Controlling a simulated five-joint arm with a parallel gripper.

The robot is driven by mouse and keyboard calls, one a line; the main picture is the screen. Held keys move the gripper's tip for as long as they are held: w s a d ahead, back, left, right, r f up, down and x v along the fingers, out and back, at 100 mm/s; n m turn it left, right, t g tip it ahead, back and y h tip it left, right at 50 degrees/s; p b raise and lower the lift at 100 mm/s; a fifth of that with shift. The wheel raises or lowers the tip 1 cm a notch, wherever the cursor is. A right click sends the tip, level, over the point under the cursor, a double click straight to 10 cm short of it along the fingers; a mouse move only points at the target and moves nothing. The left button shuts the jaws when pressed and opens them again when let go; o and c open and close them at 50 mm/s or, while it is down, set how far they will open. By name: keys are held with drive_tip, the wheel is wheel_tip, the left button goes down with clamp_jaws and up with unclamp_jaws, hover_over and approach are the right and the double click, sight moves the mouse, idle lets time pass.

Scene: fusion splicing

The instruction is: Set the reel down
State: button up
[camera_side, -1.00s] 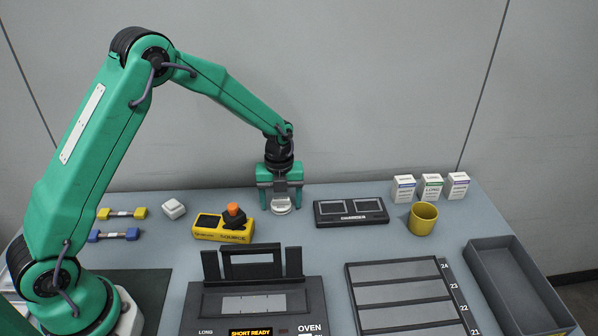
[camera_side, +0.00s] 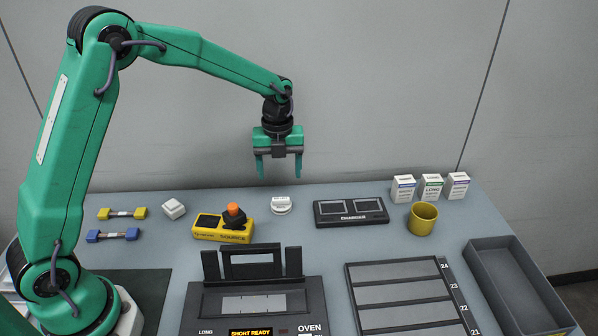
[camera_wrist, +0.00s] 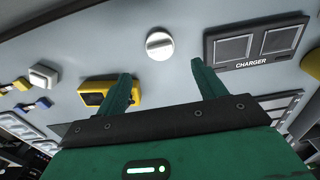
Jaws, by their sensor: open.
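The reel (camera_side: 281,205) is a small white round piece with a label. It rests on the table between the yellow source unit and the charger. In the wrist view the reel (camera_wrist: 159,45) lies beyond the fingertips, clear of both. My gripper (camera_side: 279,170) is open and empty, raised above the table over the reel. In the wrist view the two green fingers of my gripper (camera_wrist: 162,72) stand wide apart with nothing between them.
The yellow source unit (camera_side: 208,235) with an orange-topped knob stands left of the reel, and the charger (camera_side: 350,221) right. A yellow cup (camera_side: 422,219), several small boxes (camera_side: 431,187), an oven (camera_side: 310,312), a slotted tray (camera_side: 405,291) and an empty grey bin (camera_side: 475,262) surround the work area.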

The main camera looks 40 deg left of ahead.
drive_tip(key=shift+r, duration=1.25)
drive_tip(key=s+a+r+n+t, duration=0.1)
drive_tip(key=s+r+n+t, duration=0.2)
drive_tip(key=s+r+n, duration=0.85)
drive_tip(key=s+n+t, duration=0.2)
drive_tip(key=s+n, duration=1.3)
drive_tip(key=shift+a+r+t, duration=0.3)
drive_tip(key=shift+a+r, duration=0.1)
drive_tip(key=shift+r, duration=0.05)
drive_tip(key=shift+s+n, duration=0.1)
drive_tip(key=shift+n, duration=0.15)
